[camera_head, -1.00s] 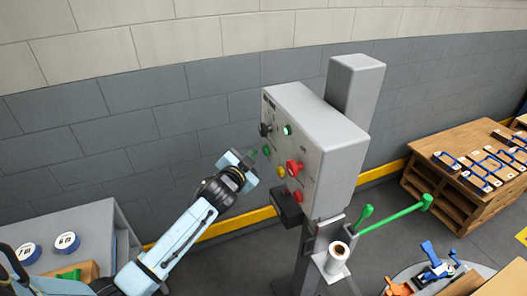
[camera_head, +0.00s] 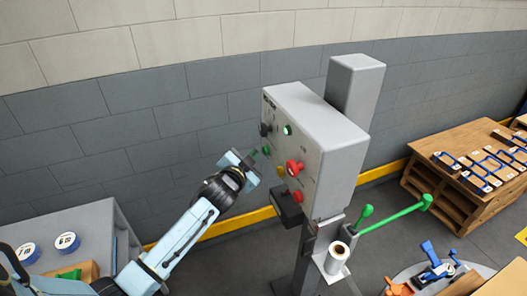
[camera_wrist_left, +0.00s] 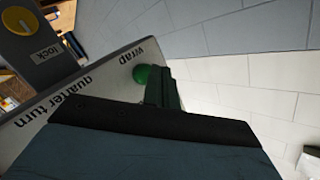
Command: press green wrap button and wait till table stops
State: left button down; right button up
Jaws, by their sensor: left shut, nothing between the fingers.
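The green wrap button (camera_head: 266,150) is on the left-facing front of a grey control box. In the left wrist view the green button (camera_wrist_left: 148,75) is beside the printed word "wrap". My left gripper (camera_head: 254,153) is shut and empty, with its fingertips at the button. In the left wrist view the shut dark green fingers (camera_wrist_left: 162,88) overlap the button's edge; I cannot tell whether they press it. Part of a round grey table (camera_head: 402,273) shows at the lower right, with blue and orange items on it. My right gripper is not in view.
The grey control box (camera_head: 325,135) also carries a red knob (camera_head: 293,168) and other controls close to the gripper. A yellow lock knob (camera_wrist_left: 18,20) shows in the wrist view.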

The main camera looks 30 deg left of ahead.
pick_arm(q)
jog(key=shift+w+d, duration=0.2)
jog(key=shift+w, duration=0.05)
